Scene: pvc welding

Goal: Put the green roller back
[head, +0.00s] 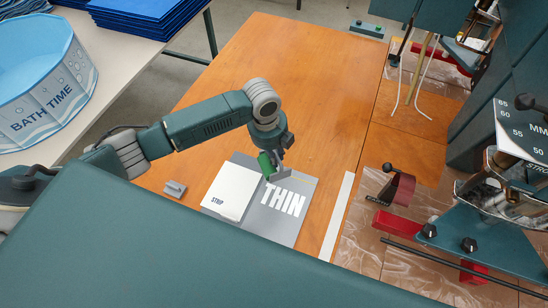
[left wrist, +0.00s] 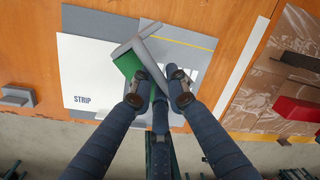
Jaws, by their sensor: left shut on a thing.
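The green roller (head: 265,161) has a green part and a grey part. My left gripper (head: 274,170) is shut on it, above the grey board marked THIN (head: 289,227). In the left wrist view the roller (left wrist: 128,66) sits between the fingertips of my left gripper (left wrist: 158,90), tilted, with its grey part reaching up and right. Whether the roller touches the board or the white STRIP sheet (head: 229,189) cannot be told. My right gripper is not in view.
A small grey block (head: 175,188) lies on the wooden table (head: 277,75) left of the sheet. A white strip (head: 338,218) runs right of the board. A welding machine with red parts stands at right. A BATH TIME tub (head: 45,95) is on another table.

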